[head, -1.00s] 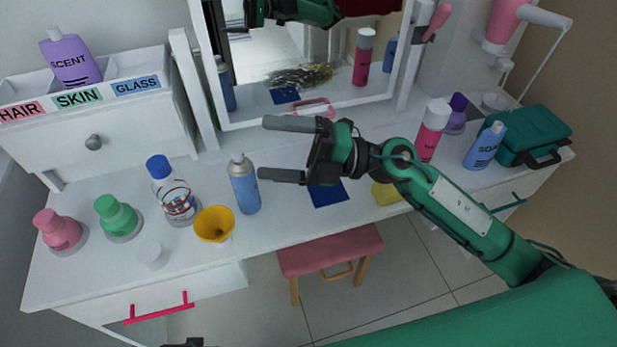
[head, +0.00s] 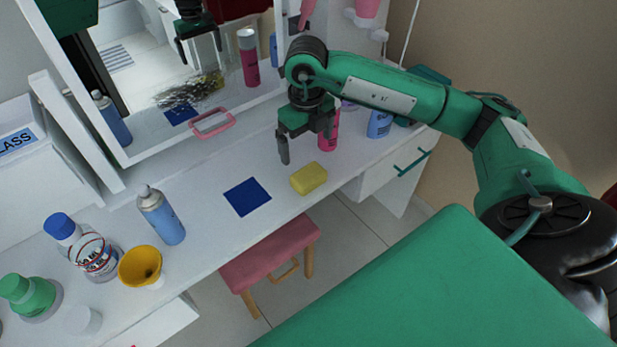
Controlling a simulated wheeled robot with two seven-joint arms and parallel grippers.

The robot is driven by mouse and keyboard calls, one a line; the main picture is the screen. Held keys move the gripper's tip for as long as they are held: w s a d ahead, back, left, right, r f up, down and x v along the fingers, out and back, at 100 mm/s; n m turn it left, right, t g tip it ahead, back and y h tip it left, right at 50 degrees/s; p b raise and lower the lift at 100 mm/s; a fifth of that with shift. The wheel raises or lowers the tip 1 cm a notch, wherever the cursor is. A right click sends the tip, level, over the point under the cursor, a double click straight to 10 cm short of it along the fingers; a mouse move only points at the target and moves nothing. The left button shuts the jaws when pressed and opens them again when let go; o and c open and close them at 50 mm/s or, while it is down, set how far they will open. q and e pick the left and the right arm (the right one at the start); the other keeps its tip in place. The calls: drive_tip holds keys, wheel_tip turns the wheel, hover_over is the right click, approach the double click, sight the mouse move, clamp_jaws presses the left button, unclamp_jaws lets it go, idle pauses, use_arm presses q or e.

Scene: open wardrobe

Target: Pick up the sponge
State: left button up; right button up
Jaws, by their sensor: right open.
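The yellow sponge (head: 309,178) lies on the white vanity table, near its front edge and right of a flat dark blue square (head: 247,196). My right gripper (head: 305,152) points down above the table, just behind the sponge in the head view. Its two dark fingers are spread apart and nothing is between them. The sponge is in full view and apart from the fingers. My left gripper is not in view.
A pink bottle (head: 328,137) stands close behind the gripper, partly hidden by it. A blue soap bottle (head: 379,124) stands further right. A blue spray can (head: 161,214), a yellow funnel (head: 141,266) and a mirror (head: 190,80) are to the left. A pink stool (head: 268,258) stands below.

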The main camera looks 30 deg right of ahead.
sight(308, 173)
wheel_tip(308, 173, down, 7)
drive_tip(key=f, duration=0.1)
drive_tip(key=f+p, duration=0.1)
drive_tip(key=f, duration=0.1)
drive_tip(key=shift+d+f, duration=0.2)
drive_tip(key=shift+f, duration=0.6)
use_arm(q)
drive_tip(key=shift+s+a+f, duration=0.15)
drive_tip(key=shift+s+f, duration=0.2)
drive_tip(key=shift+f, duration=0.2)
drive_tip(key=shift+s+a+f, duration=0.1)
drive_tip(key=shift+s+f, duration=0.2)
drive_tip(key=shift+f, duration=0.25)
use_arm(e)
drive_tip(key=c, duration=1)
